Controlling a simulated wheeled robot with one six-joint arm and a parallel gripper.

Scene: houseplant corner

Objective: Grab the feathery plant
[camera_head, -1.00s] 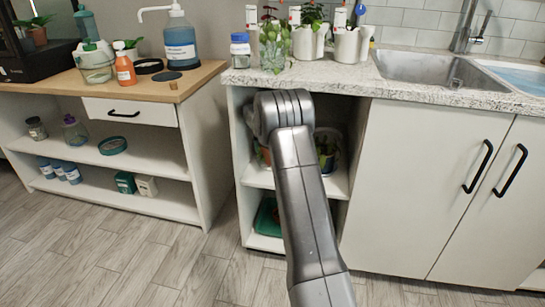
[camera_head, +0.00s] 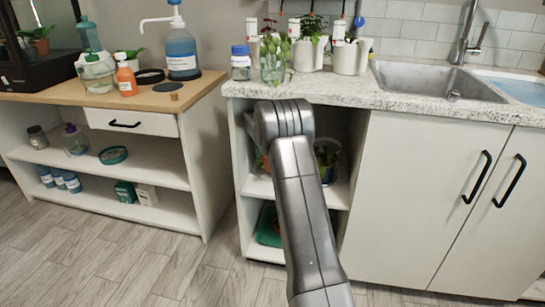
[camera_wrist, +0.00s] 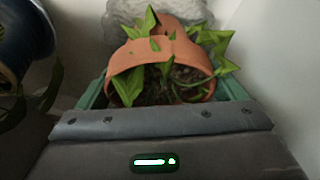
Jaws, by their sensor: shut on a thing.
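In the wrist view a tilted terracotta pot (camera_wrist: 160,60) holds dark soil and a plant (camera_wrist: 128,86) with pointed green, ivy-like leaves. The leaves do not look feathery. My gripper (camera_wrist: 160,95) is shut on this pot, with green finger parts at both sides of it. In the head view my arm reaches into the open cubby under the stone counter and hides the gripper. No clearly feathery plant can be made out.
A dark blue pot (camera_wrist: 22,35) with leaves stands close at left in the wrist view; a pale wall is close at right. The cubby's shelf (camera_head: 335,194) and side walls surround the arm. Plants in a glass jar (camera_head: 274,62) and white mugs (camera_head: 307,55) stand above on the counter.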

